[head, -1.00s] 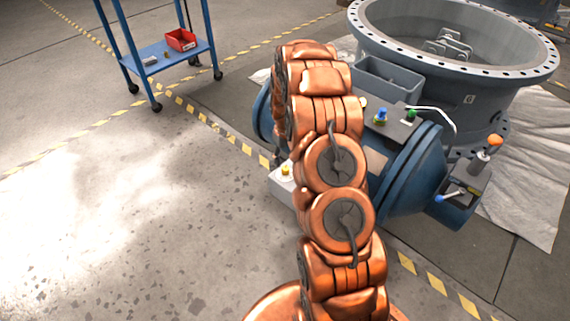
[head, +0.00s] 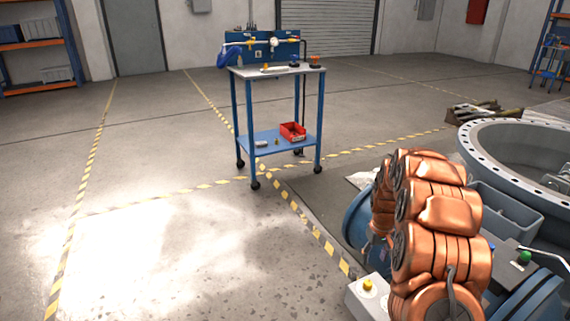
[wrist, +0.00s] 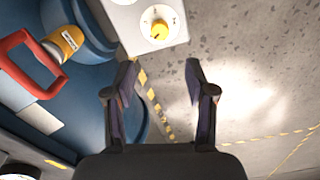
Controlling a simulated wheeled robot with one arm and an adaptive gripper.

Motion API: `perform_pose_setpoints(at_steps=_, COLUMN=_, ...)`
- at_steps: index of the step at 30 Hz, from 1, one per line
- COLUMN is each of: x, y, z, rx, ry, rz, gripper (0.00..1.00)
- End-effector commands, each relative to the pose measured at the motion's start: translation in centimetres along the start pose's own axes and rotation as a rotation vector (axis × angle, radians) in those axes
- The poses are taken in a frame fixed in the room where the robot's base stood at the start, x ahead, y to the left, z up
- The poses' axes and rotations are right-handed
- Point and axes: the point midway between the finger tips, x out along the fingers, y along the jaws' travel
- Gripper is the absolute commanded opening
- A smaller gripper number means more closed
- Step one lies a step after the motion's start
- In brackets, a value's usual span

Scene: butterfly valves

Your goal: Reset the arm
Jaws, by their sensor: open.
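My copper-coloured arm stands at the lower right of the head view, folded, in front of the blue valve machine (head: 360,218). The arm hides much of the machine. My gripper is hidden in the head view. In the wrist view my gripper (wrist: 162,80) is open, its two dark fingers apart with nothing between them. A light grey box with a yellow knob (wrist: 159,30) lies just beyond the fingertips, apart from them. The same knob shows in the head view (head: 367,286).
A blue trolley (head: 278,70) with a red bin (head: 292,132) stands at the back. A large grey flanged ring (head: 490,150) is at the right. In the wrist view a red handle (wrist: 28,68) and a yellow-orange cap (wrist: 64,42) are at the left. The floor at left is clear.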

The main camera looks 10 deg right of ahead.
Motion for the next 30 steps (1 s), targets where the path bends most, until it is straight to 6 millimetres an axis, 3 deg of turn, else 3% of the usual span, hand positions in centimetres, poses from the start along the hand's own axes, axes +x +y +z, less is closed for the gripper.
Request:
perform_pose_setpoints(at_steps=5, x=-1.4, y=-1.7, z=0.8, rx=-0.008, ry=-0.007, rz=-0.006, gripper=0.55)
perform_pose_setpoints(at_steps=11, x=-5.3, y=-6.0, z=3.5, rx=-0.022, ry=-0.027, rz=-0.019, gripper=0.55)
perform_pose_setpoints(at_steps=21, x=-10.8, y=-13.0, z=10.6, rx=-0.041, ry=-0.084, rz=-0.034, gripper=0.55)
perform_pose_setpoints(at_steps=30, x=-14.4, y=-17.7, z=18.3, rx=-0.052, ry=-0.135, rz=-0.033, gripper=0.55)
